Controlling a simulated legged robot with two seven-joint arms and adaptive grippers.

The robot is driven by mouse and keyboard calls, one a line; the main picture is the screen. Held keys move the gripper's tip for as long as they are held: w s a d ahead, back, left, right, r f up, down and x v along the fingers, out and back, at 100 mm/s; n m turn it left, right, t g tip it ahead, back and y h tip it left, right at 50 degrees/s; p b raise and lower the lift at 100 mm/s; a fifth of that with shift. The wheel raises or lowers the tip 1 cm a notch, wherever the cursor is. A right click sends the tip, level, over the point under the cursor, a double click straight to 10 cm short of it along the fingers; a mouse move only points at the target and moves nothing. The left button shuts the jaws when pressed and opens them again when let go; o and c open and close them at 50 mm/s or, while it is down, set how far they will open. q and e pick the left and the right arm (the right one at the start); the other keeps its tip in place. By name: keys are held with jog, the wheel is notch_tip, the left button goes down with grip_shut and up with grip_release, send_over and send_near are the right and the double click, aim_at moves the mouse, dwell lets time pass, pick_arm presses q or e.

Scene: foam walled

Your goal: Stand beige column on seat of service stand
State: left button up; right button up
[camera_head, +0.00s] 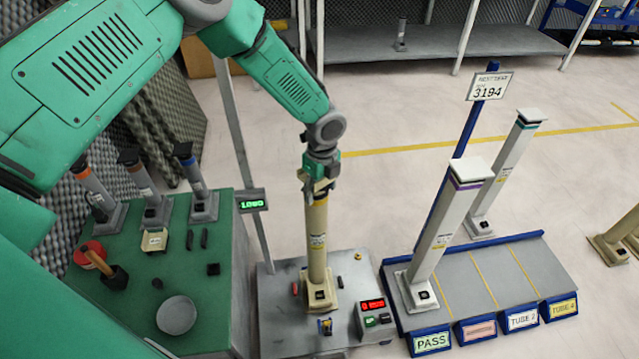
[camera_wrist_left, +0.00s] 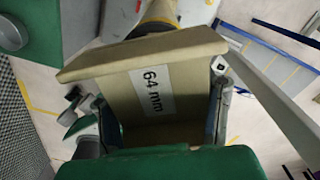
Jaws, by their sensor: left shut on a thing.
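The beige column (camera_head: 317,240) stands upright on the grey top of the service stand (camera_head: 275,332) in the head view. Its square foot appears to rest on or just above a seat there; I cannot tell which. My left gripper (camera_head: 319,186) is shut on the column's top end. In the left wrist view the column's beige top block (camera_wrist_left: 190,68), labelled "64 mm", sits between the fingers (camera_wrist_left: 180,115). The seat is hidden under the foot. My right gripper is not in view.
A red-display box (camera_head: 372,318) and small parts lie around the column's foot. A blue rack (camera_head: 480,285) with white columns stands right. A green bench (camera_head: 225,290) with a hammer, a dish (camera_head: 176,315) and short columns stands left. A post with a green display (camera_head: 252,203) rises close by.

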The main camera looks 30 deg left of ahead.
pick_arm(q)
jog(key=shift+w+f, duration=0.1)
jog(key=shift+f, duration=0.4)
jog(key=o, duration=1.7)
jog(key=shift+a, duration=0.1)
jog(key=r, duration=0.4)
jog(key=r+p, duration=0.1)
jog(key=r, duration=0.3)
jog(key=r+p, duration=0.1)
jog(key=r, duration=0.3)
jog(key=shift+d, duration=0.25)
jog(key=s+d+f+n+g+h, duration=0.1)
jog(key=s+d+f+n, duration=0.2)
jog(key=s+f+n, duration=0.5)
jog(key=s+d+f+n+h, duration=0.25)
jog(key=s+f, duration=0.25)
jog(key=s, duration=0.7)
jog(key=s+a+n+y, duration=0.1)
jog(key=s+a+n, duration=0.2)
jog(key=s+n, duration=0.2)
jog(key=s+a+n+t+y, duration=0.1)
jog(key=s+a+n, duration=0.3)
jog(key=s, duration=0.5)
jog(key=shift+s+n+t+y, duration=0.35)
jog(key=shift+n+y, duration=0.2)
jog(key=shift+n, duration=0.5)
